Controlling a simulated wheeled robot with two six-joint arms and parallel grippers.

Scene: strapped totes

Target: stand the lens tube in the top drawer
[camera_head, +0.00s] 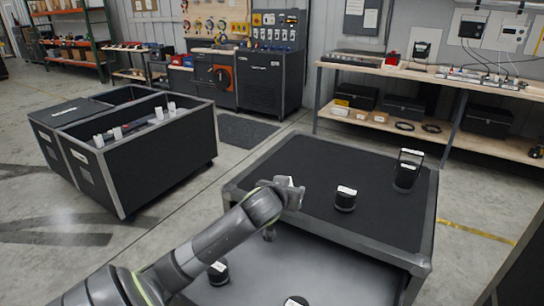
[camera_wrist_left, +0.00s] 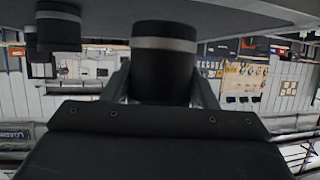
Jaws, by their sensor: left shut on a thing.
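My left gripper (camera_wrist_left: 165,90) is shut on a black cylinder with a pale grey band, which I take to be the lens tube (camera_wrist_left: 165,70). The wrist view looks upside down. In the head view my left gripper (camera_head: 290,187) is over the left part of the cabinet's black top, and my wrist mostly hides the tube. I cannot tell whether the tube touches the top. Below the top, the open drawer (camera_head: 322,268) shows a grey floor. Inside are a black round piece with a white top (camera_head: 218,273) and another at the bottom edge (camera_head: 295,301). My right gripper is out of view.
On the black top stand a short black cylinder with a white top (camera_head: 345,201) and a black piece with an upright loop (camera_head: 406,175). A wooden bench (camera_head: 450,80) is behind.

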